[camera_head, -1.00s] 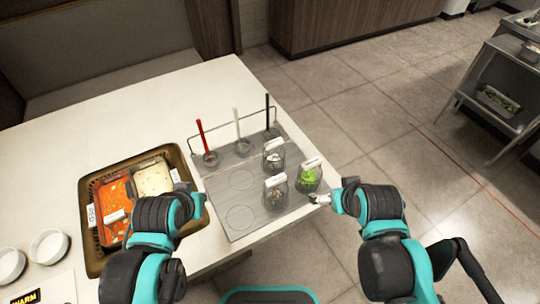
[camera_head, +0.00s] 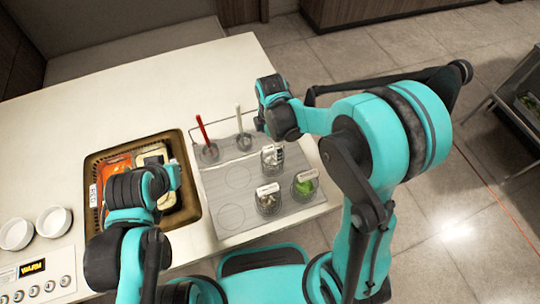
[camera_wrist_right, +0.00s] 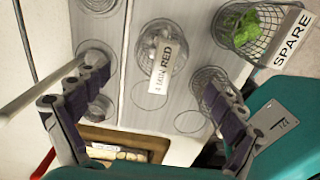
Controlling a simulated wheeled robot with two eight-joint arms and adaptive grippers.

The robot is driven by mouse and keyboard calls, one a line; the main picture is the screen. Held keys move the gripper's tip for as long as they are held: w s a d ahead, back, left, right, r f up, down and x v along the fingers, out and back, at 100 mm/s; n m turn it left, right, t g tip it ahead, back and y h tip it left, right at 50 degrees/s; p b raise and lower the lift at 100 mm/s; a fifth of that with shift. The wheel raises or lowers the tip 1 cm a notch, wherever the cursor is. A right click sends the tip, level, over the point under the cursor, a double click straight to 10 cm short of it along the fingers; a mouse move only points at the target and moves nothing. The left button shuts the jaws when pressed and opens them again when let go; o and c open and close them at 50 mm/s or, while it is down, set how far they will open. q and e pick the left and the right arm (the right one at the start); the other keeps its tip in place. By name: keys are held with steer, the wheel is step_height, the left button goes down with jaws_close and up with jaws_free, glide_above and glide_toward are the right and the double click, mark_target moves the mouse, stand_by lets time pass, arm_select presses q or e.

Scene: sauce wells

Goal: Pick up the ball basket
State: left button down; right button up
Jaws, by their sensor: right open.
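Three wire baskets with white label handles show in the head view: a back one (camera_head: 272,159), a front-left one (camera_head: 268,203) and one with green contents (camera_head: 304,187). In the right wrist view the back basket (camera_wrist_right: 153,47) holds pale round pieces and its label reads "1 MIN RED". It looks like the ball basket. The front-left basket (camera_wrist_right: 209,84) is partly covered by a finger. My right gripper (camera_wrist_right: 157,78) is open and empty above the panel, its fingers apart on either side of the back basket's label. My left gripper (camera_head: 173,178) is over the food tray, its jaws unclear.
Ladles stand in wells along the back of the grey panel (camera_head: 220,198), including a red one (camera_head: 203,130) and a white one (camera_head: 239,122). The brown tray (camera_head: 93,218) lies left. A "SPARE" label (camera_wrist_right: 290,38) is on the green basket. Two white bowls (camera_head: 54,221) are far left.

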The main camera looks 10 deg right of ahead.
mark_target(272, 155)
steer(key=f+b, duration=0.1)
steer(key=f, duration=0.1)
steer(key=f+b, duration=0.1)
steer(key=f, duration=0.1)
steer(key=f+b, duration=0.1)
steer(key=f, duration=0.2)
steer(key=shift+d, duration=0.3)
steer(key=shift+r, duration=0.1)
steer(key=c, duration=1.4)
